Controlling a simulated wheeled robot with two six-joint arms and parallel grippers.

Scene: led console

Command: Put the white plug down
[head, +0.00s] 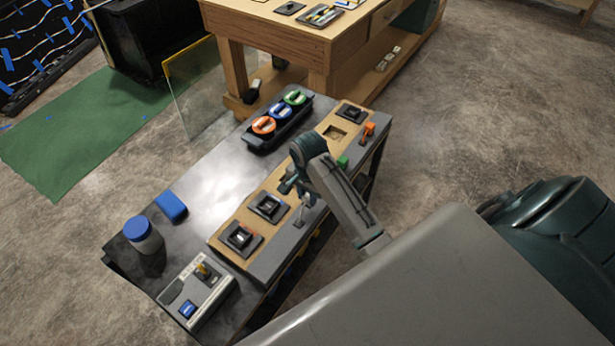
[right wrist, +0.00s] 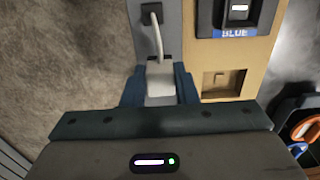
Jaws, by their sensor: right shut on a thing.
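The white plug (right wrist: 160,77) is between the fingers of my right gripper (right wrist: 160,88) in the right wrist view. The gripper is shut on it. A pale cable runs from the plug to a dark square fitting (right wrist: 151,17) on the grey strip of the console. In the head view my right gripper (head: 292,186) is low over the front edge of the console (head: 228,254); my arm hides part of the console there. I cannot tell whether the plug touches the strip. My left gripper is not in view.
The tan panel holds black switches (head: 268,207), one labelled BLUE (right wrist: 238,12), and a square recess (right wrist: 220,80). Orange (head: 369,129) and green (head: 343,162) plugs sit along the grey strip. A black tray (head: 255,145) holds coloured discs. A blue-lidded jar (head: 142,240) stands left.

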